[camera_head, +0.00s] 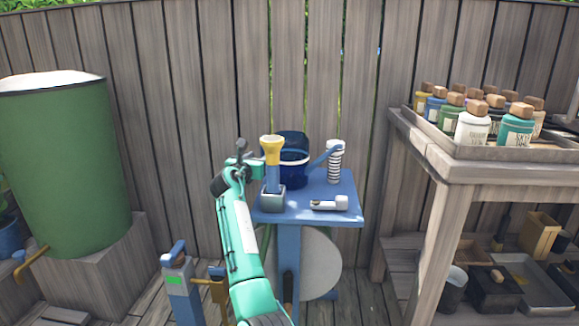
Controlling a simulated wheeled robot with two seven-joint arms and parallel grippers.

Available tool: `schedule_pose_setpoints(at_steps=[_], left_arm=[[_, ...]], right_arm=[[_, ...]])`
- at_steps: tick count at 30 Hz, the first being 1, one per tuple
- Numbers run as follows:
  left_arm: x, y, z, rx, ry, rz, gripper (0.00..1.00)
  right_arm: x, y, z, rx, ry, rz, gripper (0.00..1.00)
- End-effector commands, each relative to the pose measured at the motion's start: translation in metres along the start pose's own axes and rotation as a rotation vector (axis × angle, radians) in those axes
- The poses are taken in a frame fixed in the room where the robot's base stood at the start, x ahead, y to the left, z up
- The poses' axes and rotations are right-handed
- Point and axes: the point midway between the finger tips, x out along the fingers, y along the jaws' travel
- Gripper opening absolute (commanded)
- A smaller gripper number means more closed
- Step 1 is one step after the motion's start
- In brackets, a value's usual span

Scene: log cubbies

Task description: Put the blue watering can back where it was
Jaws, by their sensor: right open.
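The blue watering can (294,174) stands upright at the back of a small blue table (312,217). It has a dark blue body, and a lighter blue spout seems to reach right toward a white coil. A yellow-topped tool in front hides part of its left side. My right gripper (243,152), on the teal arm, is open and empty at the table's left edge. It is left of the can and appears apart from it. My left gripper is not in view.
The yellow-topped tool (271,155), white coil (335,165) and white cylindrical piece (329,203) crowd the tabletop. A green barrel (65,170) stands left. A wooden bench (470,165) with several bottles stands right. A plank fence (230,80) closes the back.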

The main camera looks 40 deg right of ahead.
Motion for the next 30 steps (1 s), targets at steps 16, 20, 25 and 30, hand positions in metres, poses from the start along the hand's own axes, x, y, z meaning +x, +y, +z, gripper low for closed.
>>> schedule_pose_setpoints(at_steps=[16,20,25,30], left_arm=[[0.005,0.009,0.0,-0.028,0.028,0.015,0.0],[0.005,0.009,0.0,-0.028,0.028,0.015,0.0],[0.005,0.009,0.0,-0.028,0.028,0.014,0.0],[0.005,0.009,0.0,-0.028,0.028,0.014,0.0]], right_arm=[[0.025,0.0,-0.001,0.0,0.0,0.001,0.41],[0.025,0.0,-0.001,0.0,0.0,0.001,0.16],[0.025,0.0,-0.001,0.0,0.0,0.001,0.0],[0.025,0.0,0.0,0.0,-0.001,0.001,0.0]])
